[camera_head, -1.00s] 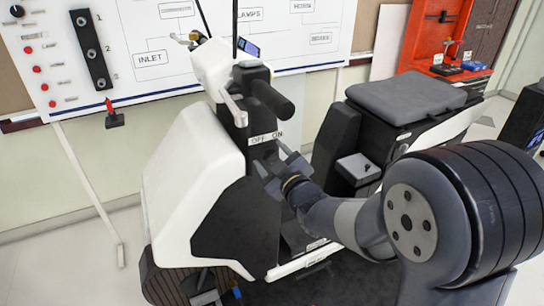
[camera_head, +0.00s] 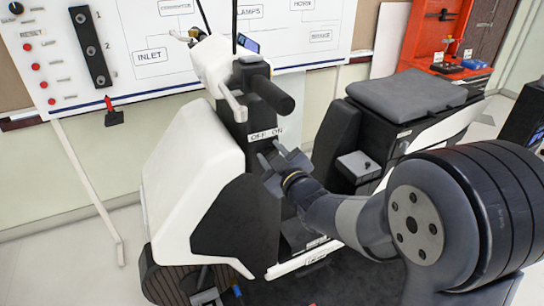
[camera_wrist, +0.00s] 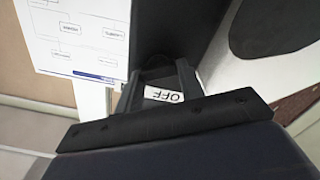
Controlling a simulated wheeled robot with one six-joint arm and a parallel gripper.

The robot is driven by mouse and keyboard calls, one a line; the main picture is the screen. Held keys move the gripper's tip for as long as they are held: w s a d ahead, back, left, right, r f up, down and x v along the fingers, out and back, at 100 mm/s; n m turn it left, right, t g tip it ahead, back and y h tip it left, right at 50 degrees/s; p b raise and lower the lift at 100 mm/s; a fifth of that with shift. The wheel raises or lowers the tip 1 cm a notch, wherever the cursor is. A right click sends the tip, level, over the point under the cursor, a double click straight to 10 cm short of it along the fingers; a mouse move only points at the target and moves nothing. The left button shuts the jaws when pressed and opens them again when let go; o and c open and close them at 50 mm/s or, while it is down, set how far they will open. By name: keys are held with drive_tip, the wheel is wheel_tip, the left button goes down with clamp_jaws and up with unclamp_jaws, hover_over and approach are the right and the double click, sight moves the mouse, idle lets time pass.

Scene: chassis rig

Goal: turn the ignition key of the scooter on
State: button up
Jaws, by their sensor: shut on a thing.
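The white and black scooter (camera_head: 190,165) stands in the middle of the head view, in front of a board. A white OFF/ON label (camera_head: 265,136) is on its dark steering column. My gripper (camera_head: 271,158) is at the column just below this label. In the wrist view the OFF part of the label (camera_wrist: 163,94) appears upside down between the fingers of my gripper (camera_wrist: 160,75). The gripper is shut on the ignition key. The key itself is hidden by the fingers, and its turn angle cannot be seen.
The black handlebar grip (camera_head: 272,95) juts out above my gripper. A diagram board (camera_head: 150,60) stands behind, and an orange tool rack (camera_head: 435,40) is at the back right.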

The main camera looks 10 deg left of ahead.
idle(0.3)
drive_tip(key=o, duration=1)
drive_tip(key=b+v, duration=0.1)
drive_tip(key=v, duration=1)
drive_tip(key=shift+b, duration=0.35)
drive_tip(key=shift+w+a, duration=0.1)
drive_tip(key=shift+w, duration=0.05)
drive_tip(key=p+x, duration=0.1)
drive_tip(key=x, duration=0.9)
drive_tip(key=shift+w+a, duration=0.15)
drive_tip(key=shift+w+a+r+p, duration=0.1)
drive_tip(key=shift+w+r+p, duration=0.1)
drive_tip(key=shift+p, duration=0.4)
drive_tip(key=shift+s+f+p, duration=0.1)
drive_tip(key=shift+f+p, duration=0.05)
drive_tip(key=shift+p, duration=0.15)
